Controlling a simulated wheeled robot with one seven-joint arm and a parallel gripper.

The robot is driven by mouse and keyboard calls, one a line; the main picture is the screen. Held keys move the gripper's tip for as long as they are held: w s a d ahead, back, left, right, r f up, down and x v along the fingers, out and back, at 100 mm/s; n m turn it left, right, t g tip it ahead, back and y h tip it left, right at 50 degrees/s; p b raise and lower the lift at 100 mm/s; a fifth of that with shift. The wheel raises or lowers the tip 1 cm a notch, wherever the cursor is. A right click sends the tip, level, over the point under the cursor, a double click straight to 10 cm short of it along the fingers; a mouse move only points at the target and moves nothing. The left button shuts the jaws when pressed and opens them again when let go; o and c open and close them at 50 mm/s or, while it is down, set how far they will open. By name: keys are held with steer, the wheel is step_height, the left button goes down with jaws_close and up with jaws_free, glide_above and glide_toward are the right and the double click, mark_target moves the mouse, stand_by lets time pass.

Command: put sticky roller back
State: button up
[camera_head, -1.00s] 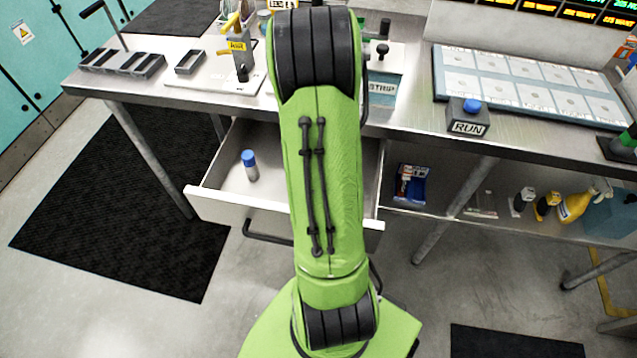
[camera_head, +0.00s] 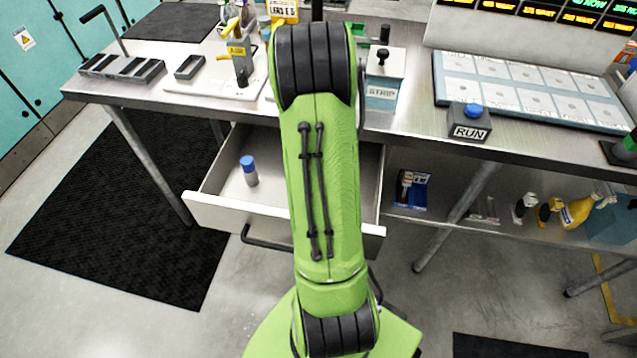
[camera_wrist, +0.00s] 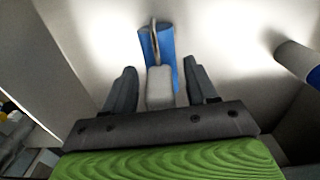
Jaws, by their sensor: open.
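A blue object with a thin metal loop and a grey block, which looks like the sticky roller (camera_wrist: 165,45), lies in the wrist view on a pale surface. My gripper (camera_wrist: 159,80) is open there. Its two dark fingers are spread to either side of the grey block, with gaps showing on both sides. Whether the block is the roller's handle I cannot tell. In the head view my green arm hides the gripper and the roller. The open drawer (camera_head: 217,212) under the bench shows to the left of my arm.
A grey cylinder with a blue cap (camera_head: 249,172) stands in the drawer; a similar one (camera_wrist: 300,62) shows at the wrist view's right. On the bench are a STRIP box (camera_head: 383,92) and a RUN button box (camera_head: 469,122). A blue holder (camera_head: 414,190) sits on the lower shelf.

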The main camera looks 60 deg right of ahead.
step_height(320, 180, up, 12)
steer(key=p, duration=0.3)
steer(key=shift+r+p, duration=0.2)
steer(key=shift+p, duration=0.2)
steer(key=w+a+r+n+t, duration=0.1)
steer(key=w+a+r+n, duration=0.2)
steer(key=a+r, duration=0.4)
steer(key=s+a+r+n+t, duration=0.2)
steer(key=s+a+r+n, duration=0.1)
steer(key=a, duration=0.6)
steer(key=s+a+r+n+t, duration=0.2)
steer(key=s+a+n, duration=0.3)
steer(key=a, duration=0.5)
steer(key=shift+a+r+n+t, duration=0.2)
steer(key=shift+r+n+t, duration=0.1)
steer(key=shift+r+n, duration=0.55)
